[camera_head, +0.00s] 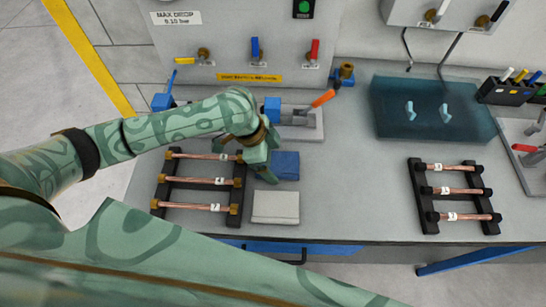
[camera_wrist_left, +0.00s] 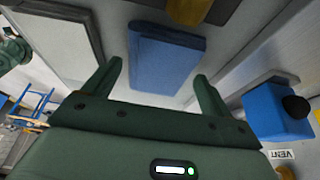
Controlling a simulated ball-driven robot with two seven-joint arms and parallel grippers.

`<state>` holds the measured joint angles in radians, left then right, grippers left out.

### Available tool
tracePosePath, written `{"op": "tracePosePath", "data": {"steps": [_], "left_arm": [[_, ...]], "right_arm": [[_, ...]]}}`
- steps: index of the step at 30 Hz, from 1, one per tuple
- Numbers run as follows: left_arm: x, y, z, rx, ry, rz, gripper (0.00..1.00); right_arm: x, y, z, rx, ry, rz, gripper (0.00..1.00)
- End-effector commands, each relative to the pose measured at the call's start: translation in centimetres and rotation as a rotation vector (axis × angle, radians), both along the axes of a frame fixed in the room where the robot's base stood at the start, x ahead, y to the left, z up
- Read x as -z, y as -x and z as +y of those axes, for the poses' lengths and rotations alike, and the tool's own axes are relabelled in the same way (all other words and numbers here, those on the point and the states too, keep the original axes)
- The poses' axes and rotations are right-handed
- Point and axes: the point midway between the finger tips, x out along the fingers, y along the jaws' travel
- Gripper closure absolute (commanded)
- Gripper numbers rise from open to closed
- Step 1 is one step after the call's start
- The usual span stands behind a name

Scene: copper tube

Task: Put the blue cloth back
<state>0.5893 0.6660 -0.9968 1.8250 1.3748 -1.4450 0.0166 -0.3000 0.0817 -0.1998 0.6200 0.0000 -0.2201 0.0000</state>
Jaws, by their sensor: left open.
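The blue cloth (camera_head: 287,165) lies folded and flat on the grey bench, just right of the left tube rack. A folded pale grey cloth (camera_head: 275,207) lies in front of it. My left gripper (camera_head: 264,176) points down at the left edge of the blue cloth, and its wrist hides a little of the rack. In the left wrist view the fingers (camera_wrist_left: 158,74) are spread apart with nothing held, and the blue cloth (camera_wrist_left: 166,52) shows beyond and between them. I cannot tell whether they touch it. My right gripper is not in view.
Left rack (camera_head: 197,206) and right rack (camera_head: 450,191) each hold copper tubes. A clamp with an orange handle (camera_head: 322,98) stands behind the blue cloth. The bench between the cloths and right rack is clear.

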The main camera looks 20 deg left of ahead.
Motion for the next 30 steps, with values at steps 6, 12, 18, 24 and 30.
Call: {"op": "tracePosePath", "data": {"steps": [6,12,18,24,30], "left_arm": [[-4.9,0.4,1.8,0.000,-0.002,-0.006,0.16],[-8.8,0.9,3.4,-0.001,-0.001,-0.004,0.16],[-10.6,1.1,4.1,-0.001,-0.001,-0.002,0.16],[-10.7,1.2,4.2,0.000,0.000,0.000,0.16],[-10.7,1.2,4.2,0.000,0.001,-0.001,0.16]], "right_arm": [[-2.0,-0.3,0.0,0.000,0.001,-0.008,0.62],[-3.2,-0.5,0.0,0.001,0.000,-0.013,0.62],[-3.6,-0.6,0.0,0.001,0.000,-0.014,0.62],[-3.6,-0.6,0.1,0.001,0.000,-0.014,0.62],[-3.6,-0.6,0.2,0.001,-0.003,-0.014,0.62]]}}
